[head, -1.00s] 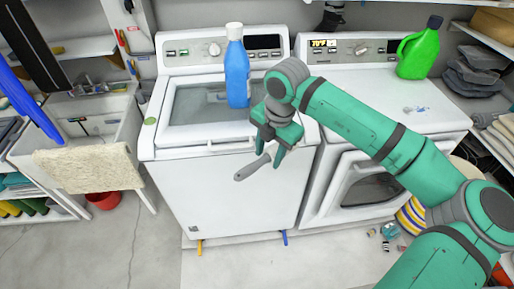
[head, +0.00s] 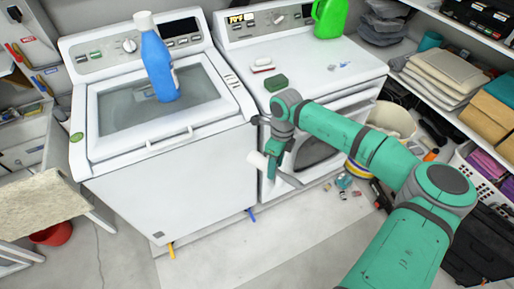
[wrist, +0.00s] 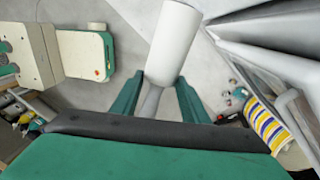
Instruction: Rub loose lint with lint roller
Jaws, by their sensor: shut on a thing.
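The lint roller has a white cylinder and a grey handle. In the head view its white end (head: 257,160) hangs in front of the dryer's left front edge. In the wrist view the white cylinder (wrist: 173,42) points away from me, with the handle (wrist: 151,101) between the fingers. My gripper (head: 272,165) is shut on that handle; its green fingers (wrist: 158,98) stand on both sides of it. Small bluish and grey bits (head: 343,66), perhaps lint, lie on the white dryer top (head: 300,62). They are too small to tell for sure.
A red-and-white brush (head: 262,66) and a green block (head: 277,83) lie on the dryer. A green jug (head: 328,18) stands at its back. A blue bottle (head: 158,62) stands on the washer (head: 165,180).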

